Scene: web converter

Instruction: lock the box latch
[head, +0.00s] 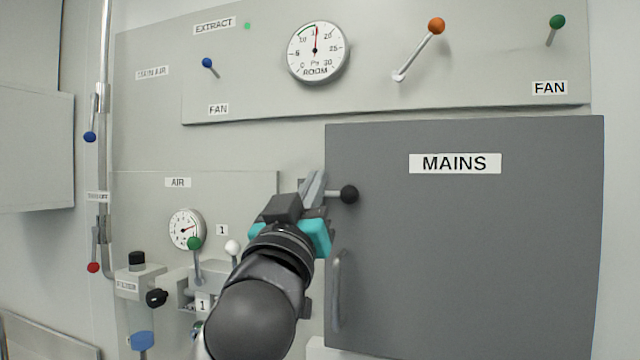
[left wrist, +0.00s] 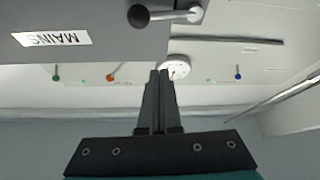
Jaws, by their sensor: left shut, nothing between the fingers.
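The grey MAINS box (head: 540,240) fills the right of the head view, with its door flat against the front and a vertical bar handle (head: 337,290) low on its left side. The latch has a black ball knob (head: 349,194) on a short grey lever, lying level across the door's left edge. In the left wrist view the latch knob (left wrist: 138,16) and its lever show at the top, ahead of the fingers. My left gripper (head: 314,186) is shut and empty, just left of the knob in the head view, hiding the latch's pivot there. The wrist view shows a gap between fingertips and lever.
An upper panel holds the ROOM gauge (head: 318,52), an orange-knobbed lever (head: 436,26) and fan levers. At lower left are the AIR gauge (head: 187,229), a green knob (head: 194,243), a white knob (head: 233,246) and other valves close to my arm. The door front is clear.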

